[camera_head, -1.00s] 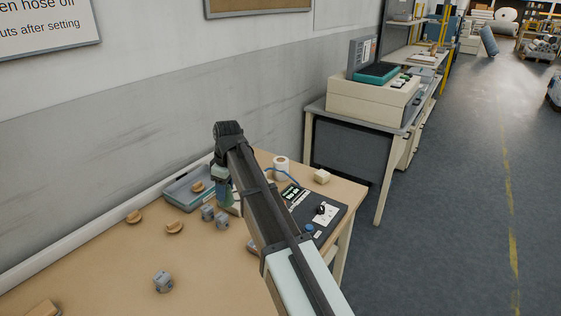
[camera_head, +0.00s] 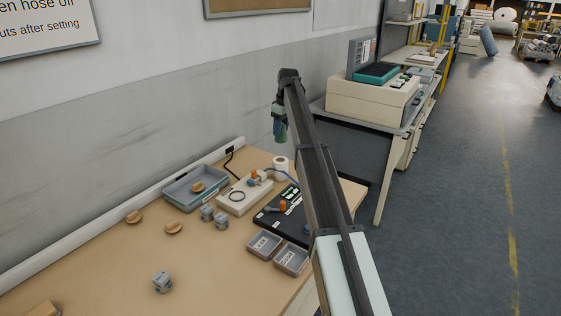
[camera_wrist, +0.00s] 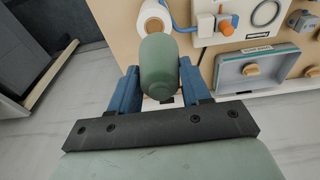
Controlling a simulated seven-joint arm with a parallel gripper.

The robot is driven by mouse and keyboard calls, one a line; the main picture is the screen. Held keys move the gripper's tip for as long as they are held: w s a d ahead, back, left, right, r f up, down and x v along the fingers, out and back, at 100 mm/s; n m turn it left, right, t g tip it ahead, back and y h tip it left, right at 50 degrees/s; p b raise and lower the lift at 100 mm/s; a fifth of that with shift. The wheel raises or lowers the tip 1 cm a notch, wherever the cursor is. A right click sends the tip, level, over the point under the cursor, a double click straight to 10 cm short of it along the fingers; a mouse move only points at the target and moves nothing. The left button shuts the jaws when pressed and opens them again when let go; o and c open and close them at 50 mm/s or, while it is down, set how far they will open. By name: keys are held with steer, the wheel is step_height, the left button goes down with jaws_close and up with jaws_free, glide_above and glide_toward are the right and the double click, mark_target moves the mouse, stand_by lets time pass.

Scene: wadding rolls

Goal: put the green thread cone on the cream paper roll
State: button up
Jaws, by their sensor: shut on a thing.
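The green thread cone (camera_head: 281,132) is held in my gripper (camera_head: 280,121), up in the air near the wall side of the table. In the wrist view the cone (camera_wrist: 158,65) sits between the two blue fingers of my gripper (camera_wrist: 158,84), which are shut on it. The cream paper roll (camera_head: 281,166) stands upright on the table, below the cone in the head view. In the wrist view the roll (camera_wrist: 152,20) shows just beyond the cone, which overlaps its lower edge. The cone and roll look apart.
A grey-blue tray (camera_head: 187,204) with a wooden piece inside lies left of the roll. A white fixture (camera_head: 237,207) with a ring stands beside it. Two small grey bins (camera_head: 264,245) sit in front. Several small grey blocks and wooden pieces lie on the left. My arm covers the table's right part.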

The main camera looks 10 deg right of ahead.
steer(key=shift+w+r, duration=0.2)
steer(key=shift+w, duration=0.5)
steer(key=shift+f, duration=0.2)
glide_above(280, 160)
steer(key=shift+w+d+f, duration=0.1)
steer(key=shift+w+f, duration=0.05)
steer(key=shift+f, duration=4.65)
steer(key=shift+f, duration=0.15)
steer(key=o, duration=1.1)
steer(key=r, duration=0.4)
steer(key=s+d+r, duration=0.1)
steer(key=r, duration=0.7)
steer(key=shift+s+d+r, duration=0.1)
steer(key=shift+s+d, duration=0.05)
steer(key=shift+o, duration=0.3)
